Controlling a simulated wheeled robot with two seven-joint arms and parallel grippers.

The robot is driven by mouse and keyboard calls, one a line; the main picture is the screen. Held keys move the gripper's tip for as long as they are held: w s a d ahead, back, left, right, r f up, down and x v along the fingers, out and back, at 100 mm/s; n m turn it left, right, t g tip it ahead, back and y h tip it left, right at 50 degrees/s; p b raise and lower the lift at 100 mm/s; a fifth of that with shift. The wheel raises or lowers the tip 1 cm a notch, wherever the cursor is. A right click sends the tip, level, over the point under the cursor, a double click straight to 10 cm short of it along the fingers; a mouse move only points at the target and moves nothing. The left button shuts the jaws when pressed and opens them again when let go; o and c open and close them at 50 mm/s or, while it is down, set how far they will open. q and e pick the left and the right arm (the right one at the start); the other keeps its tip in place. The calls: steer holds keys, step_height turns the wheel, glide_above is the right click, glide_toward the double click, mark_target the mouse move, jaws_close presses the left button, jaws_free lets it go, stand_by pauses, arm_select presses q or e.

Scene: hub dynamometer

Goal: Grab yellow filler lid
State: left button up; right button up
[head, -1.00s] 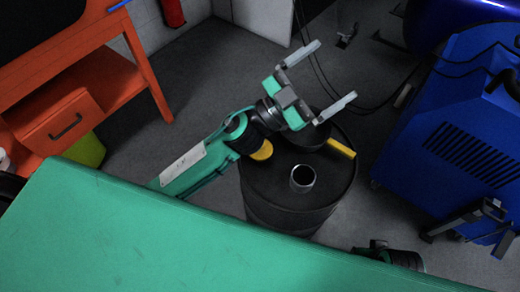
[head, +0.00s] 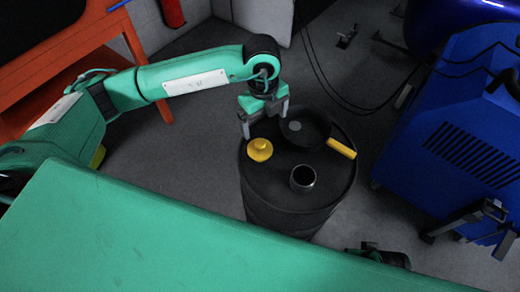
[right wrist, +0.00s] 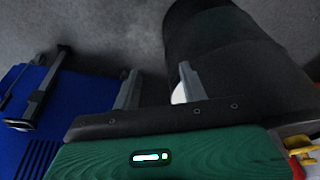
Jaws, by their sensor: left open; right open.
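The yellow filler lid (head: 260,150), round with a raised knob, lies on the left part of the black drum's top (head: 270,172). My left gripper (head: 264,124) is open, fingers pointing down, just above and behind the lid in the head view. No contact with the lid shows, and its exact height is hard to tell. My right gripper (right wrist: 158,80) is open and empty in the right wrist view, in front of a dark cylinder (right wrist: 230,55) that looks like the drum.
A black pan-like funnel (head: 312,130) with a yellow handle (head: 341,148) lies behind right on the drum. A metal-rimmed filler neck (head: 303,178) stands near its front. A blue machine (head: 455,140) is right; an orange bench (head: 95,60) is left. Cables cross the floor behind.

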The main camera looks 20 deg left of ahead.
mark_target(260, 144)
arm_select(q)
steer(key=shift+y, duration=0.3)
steer(key=f, duration=0.5)
steer(key=a+f, duration=0.1)
steer(key=f, duration=0.2)
steer(key=shift+w+f, duration=0.1)
steer(key=shift+w, duration=0.1)
steer(key=f, duration=0.5)
steer(key=shift+a+b, duration=0.2)
steer(key=shift+b, duration=0.15)
steer(key=shift+f, duration=0.15)
steer(key=c, duration=1.1)
arm_select(e)
steer(key=shift+s+r, duration=0.25)
steer(key=shift+r, duration=0.45)
